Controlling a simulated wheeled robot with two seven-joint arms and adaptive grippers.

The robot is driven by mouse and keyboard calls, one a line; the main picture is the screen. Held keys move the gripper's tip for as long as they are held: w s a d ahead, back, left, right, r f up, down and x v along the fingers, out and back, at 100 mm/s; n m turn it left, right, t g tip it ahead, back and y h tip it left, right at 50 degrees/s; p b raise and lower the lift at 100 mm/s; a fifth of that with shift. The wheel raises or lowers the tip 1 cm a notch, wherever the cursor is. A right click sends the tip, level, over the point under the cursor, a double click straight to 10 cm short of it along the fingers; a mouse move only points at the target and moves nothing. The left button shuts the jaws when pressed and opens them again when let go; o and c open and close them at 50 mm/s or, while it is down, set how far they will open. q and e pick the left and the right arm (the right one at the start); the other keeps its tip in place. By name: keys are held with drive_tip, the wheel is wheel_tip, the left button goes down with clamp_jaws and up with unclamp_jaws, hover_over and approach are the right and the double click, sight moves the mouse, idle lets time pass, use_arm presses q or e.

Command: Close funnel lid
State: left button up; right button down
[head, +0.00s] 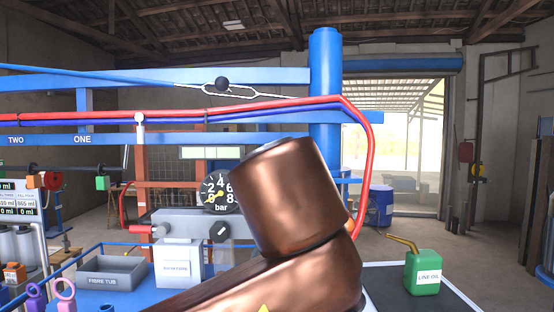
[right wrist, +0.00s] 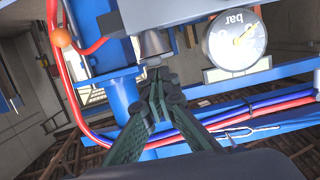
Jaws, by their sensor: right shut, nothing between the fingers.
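My right gripper (right wrist: 160,78) shows in the right wrist view with its two green fingers together, shut and empty. Its tips are close to a dark grey tapered piece (right wrist: 153,45) under a grey housing. I cannot tell whether this piece is the funnel or its lid, or whether the tips touch it. In the head view my copper-coloured arm covers the middle foreground and hides that area, so no funnel lid can be made out there. My left gripper is not in view.
A pressure gauge (head: 219,193) sits on a grey block (head: 190,223) with a black knob (head: 220,231) and red handle (head: 140,229). Red and blue hoses (head: 250,108) run along the blue frame.

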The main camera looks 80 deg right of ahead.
drive_tip(key=s+a+r+p, duration=0.2)
drive_tip(key=a+r, duration=0.4)
drive_tip(key=a, duration=0.3)
drive_tip(key=shift+s+a+r+p, duration=0.15)
drive_tip(key=shift+s+p, duration=0.25)
drive_tip(key=shift+p, duration=0.05)
